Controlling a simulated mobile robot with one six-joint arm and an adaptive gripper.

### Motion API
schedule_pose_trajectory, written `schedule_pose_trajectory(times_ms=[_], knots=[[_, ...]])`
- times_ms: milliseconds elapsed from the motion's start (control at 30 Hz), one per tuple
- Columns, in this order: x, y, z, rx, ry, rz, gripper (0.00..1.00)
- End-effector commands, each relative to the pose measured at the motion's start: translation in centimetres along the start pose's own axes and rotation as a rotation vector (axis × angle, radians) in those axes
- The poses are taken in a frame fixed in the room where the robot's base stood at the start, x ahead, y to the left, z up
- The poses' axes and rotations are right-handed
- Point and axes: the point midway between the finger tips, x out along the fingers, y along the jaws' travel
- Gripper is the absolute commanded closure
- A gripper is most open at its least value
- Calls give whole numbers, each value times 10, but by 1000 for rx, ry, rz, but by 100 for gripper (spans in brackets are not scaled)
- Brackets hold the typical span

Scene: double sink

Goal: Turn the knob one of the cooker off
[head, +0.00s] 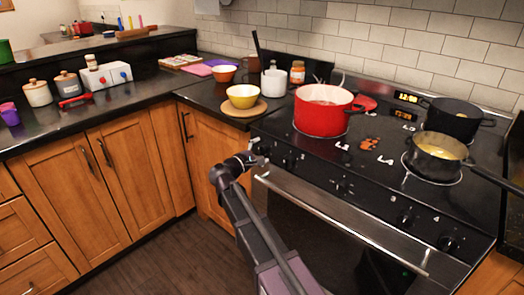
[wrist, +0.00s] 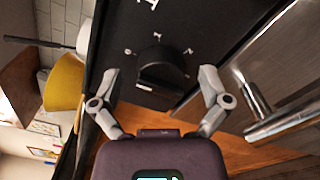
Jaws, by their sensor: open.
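The cooker (head: 384,205) stands at the right in the head view, with a row of black knobs on its dark front panel. My gripper (head: 258,161) is at the left end of this panel, in front of the leftmost knob, which it largely hides there. In the wrist view that black knob (wrist: 160,68) lies between and just beyond the spread fingertips of my gripper (wrist: 158,78). White marks surround the knob. The fingers are open, one on each side, and do not visibly grip it. Whether they touch it, I cannot tell.
A silver oven handle (head: 340,222) runs below the panel, close to my gripper. A red pot (head: 322,118), a grey pan (head: 436,162) and a black pot (head: 453,122) stand on the hob. A yellow bowl (head: 242,92) stands on the counter left of the cooker.

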Motion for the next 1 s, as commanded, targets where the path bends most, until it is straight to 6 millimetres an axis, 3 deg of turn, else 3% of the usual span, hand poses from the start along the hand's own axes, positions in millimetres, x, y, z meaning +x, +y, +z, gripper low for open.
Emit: schedule_pose_trajectory(times_ms=[267, 700, 1000], knots=[[-25, 0, 0, 0, 2, 1, 4], [-90, 0, 0, 0, 2, 2, 4], [-114, 0, 0, 0, 0, 1, 4]])
